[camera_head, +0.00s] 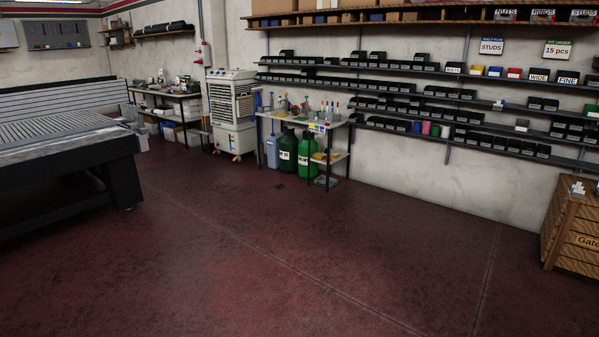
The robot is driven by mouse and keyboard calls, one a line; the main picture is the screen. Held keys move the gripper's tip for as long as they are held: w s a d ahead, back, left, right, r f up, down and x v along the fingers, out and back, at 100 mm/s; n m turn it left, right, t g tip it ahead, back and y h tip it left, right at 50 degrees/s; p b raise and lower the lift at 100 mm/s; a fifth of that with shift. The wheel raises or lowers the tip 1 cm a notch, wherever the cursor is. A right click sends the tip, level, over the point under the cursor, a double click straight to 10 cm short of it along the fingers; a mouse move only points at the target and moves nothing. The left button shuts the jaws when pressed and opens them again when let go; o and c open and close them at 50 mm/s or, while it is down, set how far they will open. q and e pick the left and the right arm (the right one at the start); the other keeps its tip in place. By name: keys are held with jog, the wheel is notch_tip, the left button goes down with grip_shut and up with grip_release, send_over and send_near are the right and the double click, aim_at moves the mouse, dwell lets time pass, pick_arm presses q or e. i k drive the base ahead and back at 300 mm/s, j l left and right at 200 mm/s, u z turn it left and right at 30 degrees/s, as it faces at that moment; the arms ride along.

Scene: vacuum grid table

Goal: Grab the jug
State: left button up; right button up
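Across the room, jug-like containers stand on the floor under a small work table (300,120). One is a pale blue container (272,152), at the left. Beside it are a dark green container (288,154) with a white label and a brighter green container (307,156), also labelled. I cannot tell for sure which of them is the jug. Small bottles and tools on the table top are too small to make out. Neither of my grippers shows in the head view.
A large slatted grid table (70,140) stands at the left. A white wheeled cabinet (232,112) is left of the work table. Shelves of black bins (400,107) line the wall. A wooden crate (572,235) is at the right. The dark red floor (260,245) between is clear.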

aim_at(328, 115)
jog(key=i, duration=4)
jog(key=i+z, duration=0.1)
jog(key=i, duration=0.5)
jog(key=i+j+z, duration=0.1)
jog(key=i, duration=0.5)
jog(key=i+j, duration=0.15)
jog(key=i, duration=0.4)
jog(key=i+j+z, duration=0.1)
jog(key=i, duration=0.5)
jog(key=i+j+z, duration=0.1)
jog(key=i, duration=0.4)
jog(key=i+j+z, duration=0.1)
jog(key=i, duration=0.4)
jog(key=i+j+z, duration=0.1)
jog(key=i, duration=0.4)
jog(key=i+j, duration=0.25)
jog(key=i, duration=0.2)
jog(key=i+j+z, duration=0.15)
jog(key=i, duration=0.35)
